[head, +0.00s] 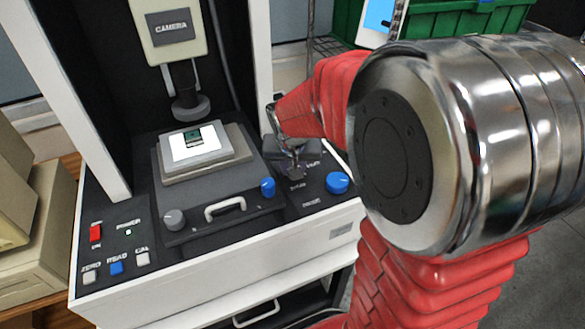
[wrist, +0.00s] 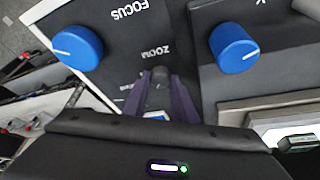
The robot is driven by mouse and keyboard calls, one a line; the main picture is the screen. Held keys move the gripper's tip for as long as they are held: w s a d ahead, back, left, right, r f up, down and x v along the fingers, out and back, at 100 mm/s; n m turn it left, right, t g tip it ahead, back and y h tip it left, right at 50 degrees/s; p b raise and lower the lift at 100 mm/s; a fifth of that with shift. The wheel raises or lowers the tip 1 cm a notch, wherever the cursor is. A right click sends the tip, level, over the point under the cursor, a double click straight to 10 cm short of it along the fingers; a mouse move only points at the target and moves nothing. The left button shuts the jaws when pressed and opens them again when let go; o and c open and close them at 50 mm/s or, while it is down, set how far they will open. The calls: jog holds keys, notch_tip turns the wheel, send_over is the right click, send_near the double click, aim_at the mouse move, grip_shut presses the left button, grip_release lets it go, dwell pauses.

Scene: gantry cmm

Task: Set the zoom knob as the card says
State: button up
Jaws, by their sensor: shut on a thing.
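The zoom knob (wrist: 160,75) is a small dark grey knob below the upside-down ZOOM label (wrist: 157,50) in the wrist view. My gripper (wrist: 160,88) is shut on it, with a dark purple finger on either side. The fingers hide much of the knob, and I cannot make out its pointer mark. In the head view my gripper (head: 291,168) reaches down onto the right part of the black panel, and the knob is hidden there. I cannot make out a card with a zoom setting in either view.
The blue focus knob (head: 337,182) is close at the right of my gripper, and another blue knob (head: 268,187) is close at the left. A grey knob (head: 173,219), a handle (head: 225,207) and a stage with a lit white plate (head: 195,143) lie further left. A green crate (head: 455,22) stands behind.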

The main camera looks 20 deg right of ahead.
jog(key=shift+a+m+h, duration=0.1)
jog(key=shift+m+h, duration=0.2)
jog(key=shift+m, duration=0.4)
jog(key=o, duration=1)
jog(key=shift+o, duration=0.2)
jog(key=v, duration=1.3)
jog(key=shift+r, duration=0.4)
jog(key=shift+n, duration=0.3)
